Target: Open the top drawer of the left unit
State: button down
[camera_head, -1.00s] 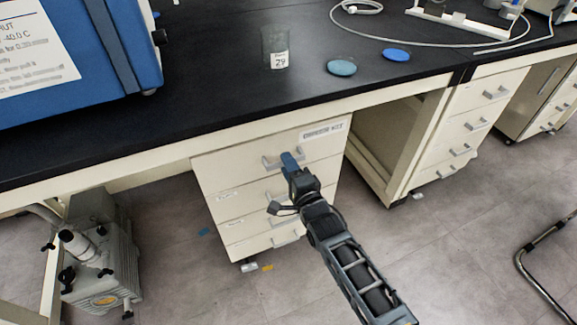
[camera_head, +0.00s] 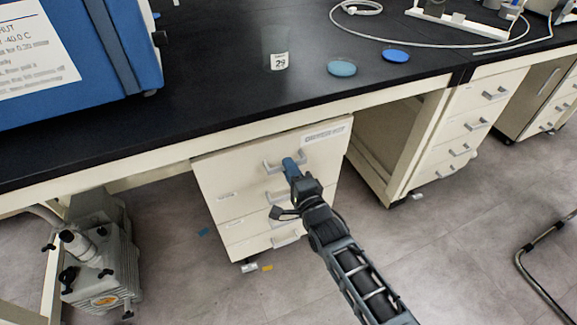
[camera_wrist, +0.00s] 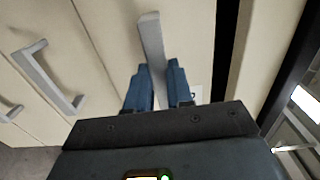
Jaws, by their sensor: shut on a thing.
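The left unit is a cream drawer cabinet under the black bench. Its top drawer (camera_head: 232,171) has a paper label at its upper right and a grey bar handle (camera_head: 270,166). My gripper (camera_head: 289,164) is shut on this handle, with its blue fingers on either side of the bar. In the wrist view the handle (camera_wrist: 151,40) runs between the fingers (camera_wrist: 158,80). The top drawer stands slightly out from the drawers below, and a dark gap shows beside its front in the wrist view. My arm hides parts of the lower drawers.
The right drawer unit (camera_head: 452,135) stands beyond an open knee space. On the bench (camera_head: 200,125) are a blue machine (camera_head: 95,50), a glass beaker and two blue discs. A grey pump (camera_head: 100,265) stands at lower left.

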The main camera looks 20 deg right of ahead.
jog(key=s+p, duration=0.4)
jog(key=s, duration=2.5)
jog(key=shift+p, duration=0.3)
jog(key=c, duration=1)
grip_release()
jog(key=s, duration=0.7)
jog(key=shift+s, duration=0.35)
